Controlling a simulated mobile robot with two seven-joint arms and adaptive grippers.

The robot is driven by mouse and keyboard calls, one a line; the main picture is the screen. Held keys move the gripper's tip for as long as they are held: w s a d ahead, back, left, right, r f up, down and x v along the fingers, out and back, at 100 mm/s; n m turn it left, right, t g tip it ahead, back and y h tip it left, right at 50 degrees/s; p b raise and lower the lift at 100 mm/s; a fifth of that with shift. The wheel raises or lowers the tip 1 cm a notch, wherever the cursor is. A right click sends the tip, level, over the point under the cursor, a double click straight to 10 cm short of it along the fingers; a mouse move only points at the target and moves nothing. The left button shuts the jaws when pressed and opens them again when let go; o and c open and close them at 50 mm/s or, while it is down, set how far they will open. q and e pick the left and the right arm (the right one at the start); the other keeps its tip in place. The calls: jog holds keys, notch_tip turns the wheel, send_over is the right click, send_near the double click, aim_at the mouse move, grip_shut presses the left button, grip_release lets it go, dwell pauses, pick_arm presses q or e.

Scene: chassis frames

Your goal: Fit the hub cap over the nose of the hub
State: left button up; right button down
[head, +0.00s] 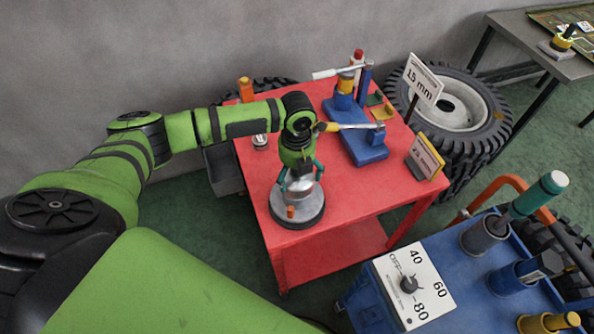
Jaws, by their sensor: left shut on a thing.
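My left gripper (300,178) hangs over the front part of the red table, its fingers pointing down. It is shut on a small silver-grey piece (301,190), which looks like the hub cap. Below it a round grey disc with a dark rim (310,214), which looks like the hub, lies on the table. A small orange peg (290,212) stands at its near side. The fingers and the held piece hide the disc's middle, so I cannot tell whether the cap touches the nose. My right gripper is out of view.
The red table (350,200) has free room right of the disc. A blue fixture (362,148) with a lever stands behind. Signs (424,80) and tyres (460,110) are at the right. A blue cart (375,300) with a dial panel (413,288) stands at lower right.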

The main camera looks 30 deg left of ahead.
aim_at(297, 181)
pick_arm(q)
jog(key=shift+f+b, duration=1.2)
jog(key=shift+f, duration=0.85)
jog(key=o, duration=1)
jog(key=shift+c, duration=0.2)
notch_tip(297, 181, up, 12)
jog(key=shift+r, duration=0.1)
